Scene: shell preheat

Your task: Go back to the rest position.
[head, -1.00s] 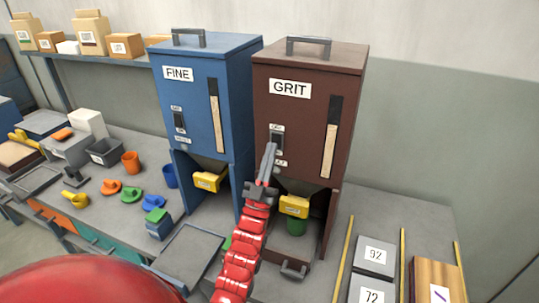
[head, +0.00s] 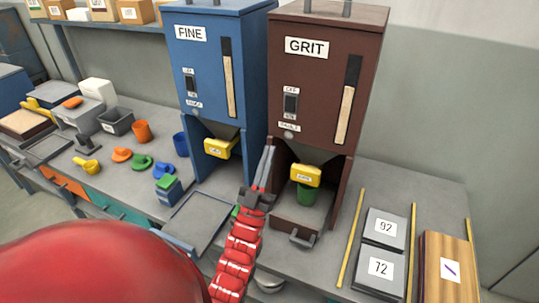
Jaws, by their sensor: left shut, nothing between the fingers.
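My left gripper (head: 266,167) is shut and empty. It points up in front of the gap between the blue FINE dispenser (head: 212,80) and the brown GRIT dispenser (head: 318,75). Its red arm comes up from the bottom of the head view. The GRIT dispenser has a switch (head: 291,103) on its front, and the gripper is below and left of it, apart from it. A green cup (head: 305,194) stands under the GRIT dispenser's yellow spout (head: 306,175). My right gripper is not in view.
A grey tray (head: 196,218) lies left of my left arm. Plates marked 92 (head: 385,226) and 72 (head: 380,267) lie at the right between yellow strips. An orange cup (head: 141,131) and several small coloured items stand on the bench at the left.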

